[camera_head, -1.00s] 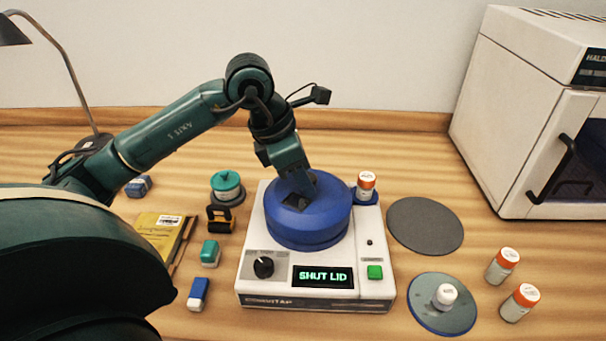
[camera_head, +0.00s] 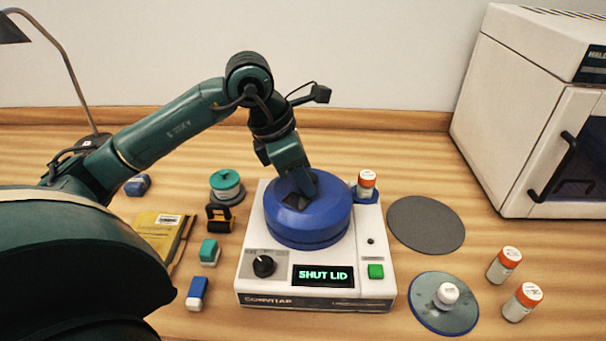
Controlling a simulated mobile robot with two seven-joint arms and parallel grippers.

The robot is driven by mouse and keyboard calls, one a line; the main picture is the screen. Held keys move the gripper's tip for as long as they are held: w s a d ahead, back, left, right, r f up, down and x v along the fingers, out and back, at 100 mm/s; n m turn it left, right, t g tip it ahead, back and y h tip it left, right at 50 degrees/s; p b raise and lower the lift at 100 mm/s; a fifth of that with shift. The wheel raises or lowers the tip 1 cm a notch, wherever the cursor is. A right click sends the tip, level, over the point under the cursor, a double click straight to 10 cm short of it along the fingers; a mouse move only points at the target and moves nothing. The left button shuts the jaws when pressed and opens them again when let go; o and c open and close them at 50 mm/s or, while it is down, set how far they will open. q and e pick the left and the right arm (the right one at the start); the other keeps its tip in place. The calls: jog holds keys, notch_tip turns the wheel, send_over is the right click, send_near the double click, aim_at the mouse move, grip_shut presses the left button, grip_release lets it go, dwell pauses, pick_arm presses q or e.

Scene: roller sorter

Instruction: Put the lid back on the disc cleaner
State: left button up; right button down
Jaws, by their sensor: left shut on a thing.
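The disc cleaner (camera_head: 315,301) is a white box with a black knob, a green button and a display reading "SHUT LID". The round blue lid (camera_head: 308,229) sits over the top of the cleaner and looks level. I cannot tell whether it is fully seated. My left gripper (camera_head: 299,200) reaches down from above and is shut on the lid at its top middle; the fingertips are partly hidden. My right gripper is not in view.
A white jar with an orange cap (camera_head: 366,184) stands at the cleaner's back right corner. A grey disc (camera_head: 426,225) and a blue-rimmed disc (camera_head: 430,314) lie to the right, near two more jars (camera_head: 504,263). Small blocks (camera_head: 197,293) and a yellow book (camera_head: 158,233) lie left.

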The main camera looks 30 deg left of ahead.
pick_arm(q)
jog(key=o, duration=1.1)
jog(key=shift+o, duration=0.5)
jog(key=o, duration=0.4)
jog(key=shift+r+p, duration=2.55)
jog(key=shift+r, duration=1)
jog(key=shift+c, duration=0.3)
